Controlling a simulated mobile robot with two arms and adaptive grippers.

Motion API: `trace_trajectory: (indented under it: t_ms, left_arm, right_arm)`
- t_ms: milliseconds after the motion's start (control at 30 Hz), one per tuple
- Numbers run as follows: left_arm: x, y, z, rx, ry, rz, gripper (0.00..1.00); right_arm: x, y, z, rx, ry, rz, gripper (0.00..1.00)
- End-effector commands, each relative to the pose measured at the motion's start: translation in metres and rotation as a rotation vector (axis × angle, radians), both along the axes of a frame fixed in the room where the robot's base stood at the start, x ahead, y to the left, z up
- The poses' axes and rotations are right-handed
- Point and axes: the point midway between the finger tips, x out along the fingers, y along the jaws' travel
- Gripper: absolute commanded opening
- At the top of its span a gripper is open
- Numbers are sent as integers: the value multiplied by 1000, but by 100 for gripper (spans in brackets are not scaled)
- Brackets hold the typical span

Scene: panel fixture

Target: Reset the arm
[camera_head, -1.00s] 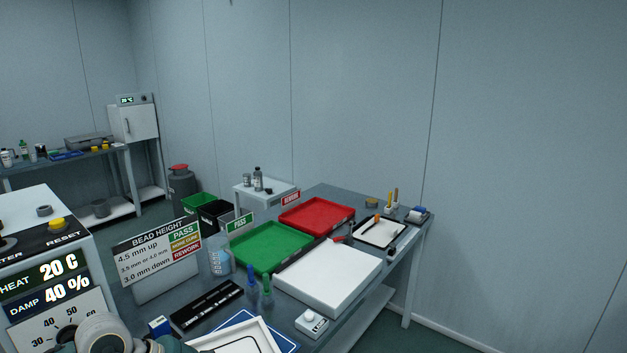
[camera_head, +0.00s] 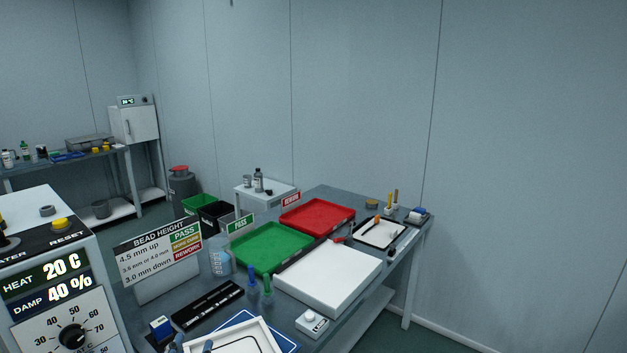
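No gripper can be made out for certain. Two small dark blue-grey shapes, a left one (camera_head: 175,342) and a right one (camera_head: 208,346), show at the bottom edge by a white panel with a black line (camera_head: 245,338). I cannot tell what they are. The panel lies on a blue mat (camera_head: 288,339) and is cut off by the picture edge. The white machine at the left has a dial (camera_head: 73,337), displays reading 20 C and 40 %, and a yellow button (camera_head: 60,224) marked RESET.
The bench holds a bead height sign (camera_head: 160,257), a green tray (camera_head: 270,247), a red tray (camera_head: 317,216), a white board (camera_head: 328,275), a black case (camera_head: 207,304) and small bottles (camera_head: 267,283). A shelf bench (camera_head: 80,155) stands at the back left. Floor at the right is clear.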

Motion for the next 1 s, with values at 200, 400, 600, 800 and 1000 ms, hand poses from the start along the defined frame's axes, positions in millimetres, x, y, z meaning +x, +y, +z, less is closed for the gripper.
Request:
trace_trajectory:
  t_ms: [200, 400, 600, 800, 1000]
  left_arm:
    - [-91, 13, -127, -314, 476, 206, 39]
    - [-168, -1, -181, -460, 763, 299, 39]
    - [-233, -20, -208, -554, 985, 356, 39]
    - [-245, -28, -252, -573, 1071, 377, 39]
    - [-239, -30, -317, -565, 1096, 382, 39]
  right_arm:
    - [1, 0, 0, 0, -1, 0, 40]
    - [1, 0, 0, 0, -1, 0, 40]
    - [1, 0, 0, -1, -1, 0, 40]
    - [1, 0, 0, -1, -1, 0, 40]
    - [1, -1, 0, -1, 0, 0, 40]
